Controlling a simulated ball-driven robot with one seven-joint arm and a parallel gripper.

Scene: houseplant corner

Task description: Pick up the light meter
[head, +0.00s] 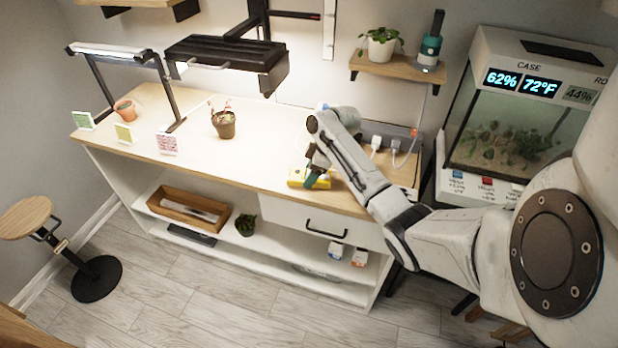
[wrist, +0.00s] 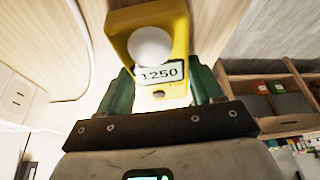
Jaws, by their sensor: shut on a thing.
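The light meter (wrist: 178,30) is a yellow box with a white dome and a display reading 1250. In the wrist view it sits between the two green fingers of my gripper (wrist: 160,92), which is shut on it. In the head view the yellow light meter (head: 296,178) shows at the front edge of the wooden bench top, with my gripper (head: 313,178) at its right end. I cannot tell from these views whether it rests on the bench or is slightly above it.
The bench (head: 255,165) is clear to the left of my gripper, up to a small potted plant (head: 224,124). Several small cards stand at its left. A power strip (head: 385,145) lies behind my arm. A glass case (head: 510,125) stands at the right. A stool (head: 60,240) is at far left.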

